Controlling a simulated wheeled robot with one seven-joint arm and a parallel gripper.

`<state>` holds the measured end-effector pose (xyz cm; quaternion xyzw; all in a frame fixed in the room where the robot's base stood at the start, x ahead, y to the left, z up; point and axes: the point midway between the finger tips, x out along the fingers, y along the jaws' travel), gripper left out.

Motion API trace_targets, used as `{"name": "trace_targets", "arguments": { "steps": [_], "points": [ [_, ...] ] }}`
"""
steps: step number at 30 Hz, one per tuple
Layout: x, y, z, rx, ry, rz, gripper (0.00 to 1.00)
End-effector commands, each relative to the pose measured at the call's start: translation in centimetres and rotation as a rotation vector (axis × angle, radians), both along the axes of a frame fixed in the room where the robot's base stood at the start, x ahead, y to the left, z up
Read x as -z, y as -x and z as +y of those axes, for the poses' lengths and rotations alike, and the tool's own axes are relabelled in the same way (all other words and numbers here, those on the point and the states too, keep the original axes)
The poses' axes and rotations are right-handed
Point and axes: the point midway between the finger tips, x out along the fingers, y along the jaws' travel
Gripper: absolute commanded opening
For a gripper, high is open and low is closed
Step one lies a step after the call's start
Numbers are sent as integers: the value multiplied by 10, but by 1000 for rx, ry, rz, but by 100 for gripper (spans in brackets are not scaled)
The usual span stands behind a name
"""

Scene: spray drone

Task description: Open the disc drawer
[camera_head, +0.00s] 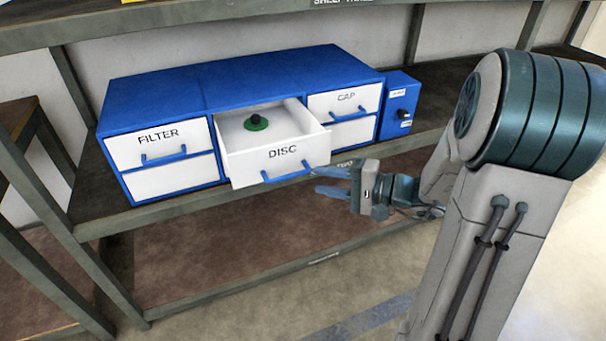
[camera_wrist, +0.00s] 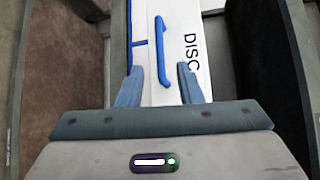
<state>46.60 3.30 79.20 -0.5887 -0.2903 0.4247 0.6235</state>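The disc drawer (camera_head: 276,155), a white front marked DISC, is pulled out of the blue cabinet (camera_head: 240,75). A green disc with a dark knob (camera_head: 256,122) sits inside it. The drawer's blue handle (camera_head: 287,172) runs along the lower part of its front. My gripper (camera_head: 333,181) is just right of and in front of the handle. In the wrist view the two fingers of my gripper (camera_wrist: 159,88) are spread apart. The handle (camera_wrist: 161,50) shows between and beyond the fingertips, and I see no finger closed on it.
The FILTER drawer (camera_head: 158,144) on the left and the CAP drawer (camera_head: 344,103) on the right are shut. A small blue box with a knob (camera_head: 400,103) stands at the cabinet's right. The cabinet rests on a shelf (camera_head: 105,215); open floor lies in front.

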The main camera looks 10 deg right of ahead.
Motion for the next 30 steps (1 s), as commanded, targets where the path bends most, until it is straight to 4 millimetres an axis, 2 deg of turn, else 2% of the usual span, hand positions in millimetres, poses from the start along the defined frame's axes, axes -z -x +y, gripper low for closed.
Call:
{"name": "trace_targets", "arguments": {
  "steps": [1, 6, 11, 26, 30],
  "points": [
    [-3, 5, -11, 4, 0, -1, 33],
    [-6, 17, -33, 2, 0, 0, 33],
    [-7, 23, -43, 0, 0, 0, 33],
    [-8, 24, -43, -3, 1, 1, 33],
    [-24, 36, -28, -68, 48, 37, 33]
  ]
}}
